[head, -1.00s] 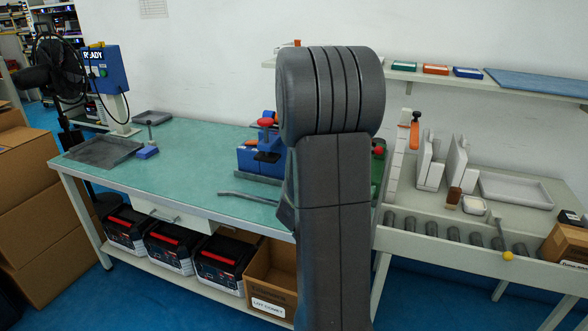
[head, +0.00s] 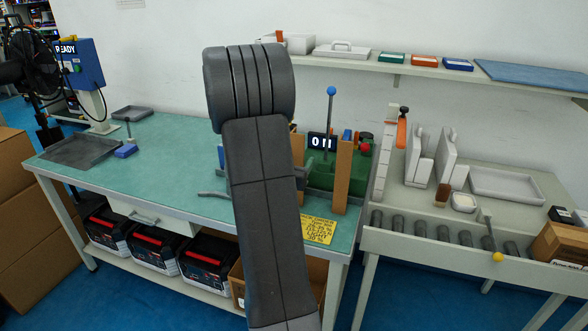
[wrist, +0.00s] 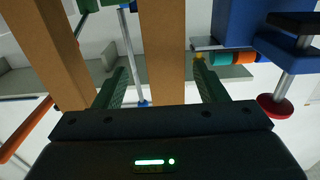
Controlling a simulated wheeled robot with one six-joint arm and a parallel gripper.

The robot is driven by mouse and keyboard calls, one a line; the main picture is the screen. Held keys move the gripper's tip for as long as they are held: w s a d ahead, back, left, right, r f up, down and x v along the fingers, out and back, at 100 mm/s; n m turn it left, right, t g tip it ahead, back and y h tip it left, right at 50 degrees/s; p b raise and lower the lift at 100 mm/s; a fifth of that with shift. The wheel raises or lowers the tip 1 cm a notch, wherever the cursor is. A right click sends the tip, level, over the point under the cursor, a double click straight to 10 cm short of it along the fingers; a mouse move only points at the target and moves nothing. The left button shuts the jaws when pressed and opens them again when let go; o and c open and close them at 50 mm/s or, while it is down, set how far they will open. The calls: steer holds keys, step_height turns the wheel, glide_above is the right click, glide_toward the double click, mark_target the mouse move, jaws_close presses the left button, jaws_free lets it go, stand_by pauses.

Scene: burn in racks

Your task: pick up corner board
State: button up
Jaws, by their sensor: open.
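Two tall brown upright boards stand by the green fixture (head: 322,172), but no label shows which is the corner board. The right one (head: 343,175) is in clear sight in the head view; the left one (head: 298,165) is partly behind my arm. In the wrist view, which appears upside down, one brown board (wrist: 162,45) shows between the fingers of my gripper (wrist: 161,66). The other (wrist: 52,50) is to the left, outside them. My gripper is open; its contact with the board cannot be told. In the head view my arm hides most of it.
A lever with a blue ball (head: 331,91) rises between the boards. A blue fixture with a red knob (wrist: 275,107) is close on the wrist view's right. A yellow note (head: 318,229) is at the table's front edge. The green tabletop (head: 185,150) is largely clear at left.

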steer(key=x, duration=0.4)
steer(key=p+x, duration=0.1)
steer(key=x, duration=0.1)
steer(key=shift+w+a, duration=0.25)
steer(key=shift+w, duration=0.05)
steer(key=c, duration=1.3)
